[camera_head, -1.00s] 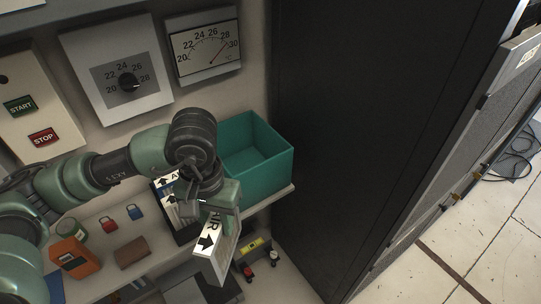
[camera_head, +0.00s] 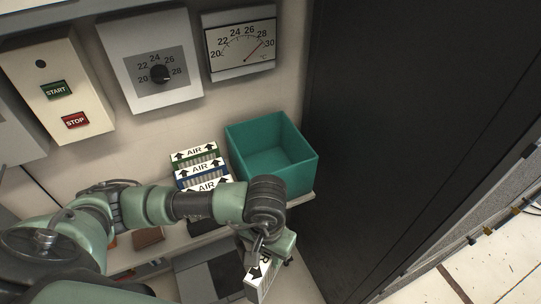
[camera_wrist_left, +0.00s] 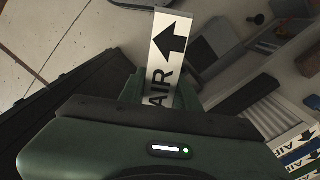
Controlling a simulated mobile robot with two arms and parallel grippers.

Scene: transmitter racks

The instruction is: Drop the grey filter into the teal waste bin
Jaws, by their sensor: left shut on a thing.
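The grey filter (camera_head: 260,279) has a white face strip marked AIR with a black arrow. My left gripper (camera_head: 268,250) is shut on it, in front of and below the bin in the picture. The strip also shows in the left wrist view (camera_wrist_left: 171,45), sticking out past the fingers (camera_wrist_left: 160,92); the body behind it is mostly hidden. The teal waste bin (camera_head: 298,181) stands open at the right end of the shelf, and the part of its inside that shows is empty. The filter is outside the bin and apart from it. My right gripper is out of view.
Left of the bin stand several AIR-marked filters, one green-edged (camera_head: 194,153) and one blue-edged (camera_head: 202,171). A tall black cabinet (camera_head: 400,120) rises right of the bin. A dial box (camera_head: 158,72) and gauge (camera_head: 240,50) hang above. My arm hides much of the shelf.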

